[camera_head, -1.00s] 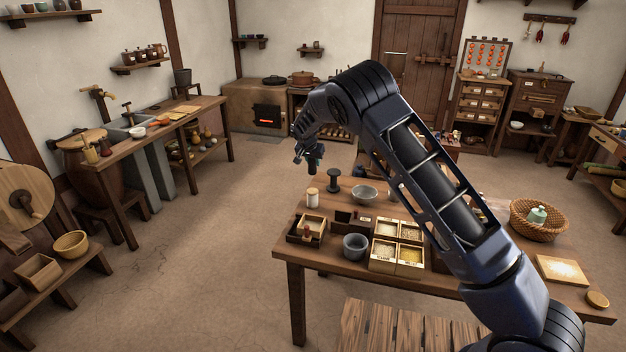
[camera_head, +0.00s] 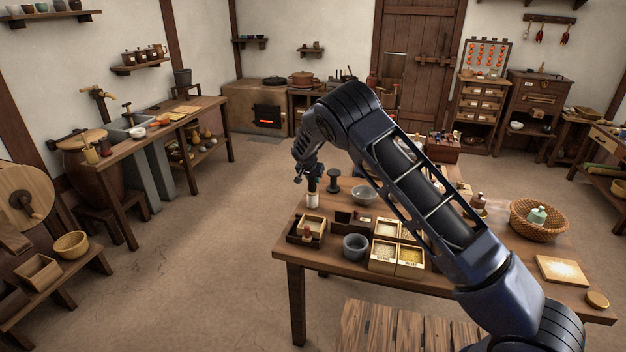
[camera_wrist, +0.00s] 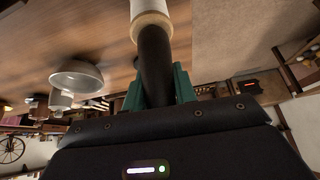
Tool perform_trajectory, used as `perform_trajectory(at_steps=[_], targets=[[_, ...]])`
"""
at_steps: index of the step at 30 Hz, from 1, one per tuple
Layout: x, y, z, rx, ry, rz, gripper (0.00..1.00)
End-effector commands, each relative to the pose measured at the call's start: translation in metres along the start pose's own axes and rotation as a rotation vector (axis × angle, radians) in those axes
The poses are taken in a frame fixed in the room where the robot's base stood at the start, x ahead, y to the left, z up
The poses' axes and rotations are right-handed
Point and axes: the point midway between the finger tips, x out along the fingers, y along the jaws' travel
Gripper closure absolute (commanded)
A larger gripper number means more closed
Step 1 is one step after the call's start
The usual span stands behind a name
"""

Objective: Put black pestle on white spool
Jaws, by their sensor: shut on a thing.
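My gripper (camera_head: 313,172) is over the front left part of the table, shut on the black pestle (camera_head: 313,185). The pestle hangs upright below the jaws, in line with the top of the white spool (camera_head: 313,201), which stands on the table. In the wrist view, the pestle (camera_wrist: 155,62) runs from between the green fingers (camera_wrist: 157,88) to the spool's pale wooden rim (camera_wrist: 150,24). Its end overlaps the rim there, and I cannot tell whether it rests on it. The spool's white body (camera_wrist: 147,8) is cut off by the picture edge.
A dark spool (camera_head: 333,183) stands just right of the white one, with a grey bowl (camera_head: 363,195) beyond it. Open floor lies left of the table.

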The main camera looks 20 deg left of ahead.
Motion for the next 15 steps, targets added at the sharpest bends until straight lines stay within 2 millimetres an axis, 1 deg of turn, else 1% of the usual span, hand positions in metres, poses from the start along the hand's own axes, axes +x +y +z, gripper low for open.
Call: perform_trajectory(at_steps=[4,5,6,8,15], targets=[[0.0027,0.0001,0.0015,0.0,0.0,0.0,0.95],[0.0026,0.0,0.0015,0.0,0.0,0.0,0.69],[0.0025,0.0,0.0014,0.0,0.0,0.0,0.61],[0.0024,0.0,0.0014,0.0,0.0,0.0,0.51],[0.0022,0.0001,0.0013,0.0,0.0,0.0,0.51]])
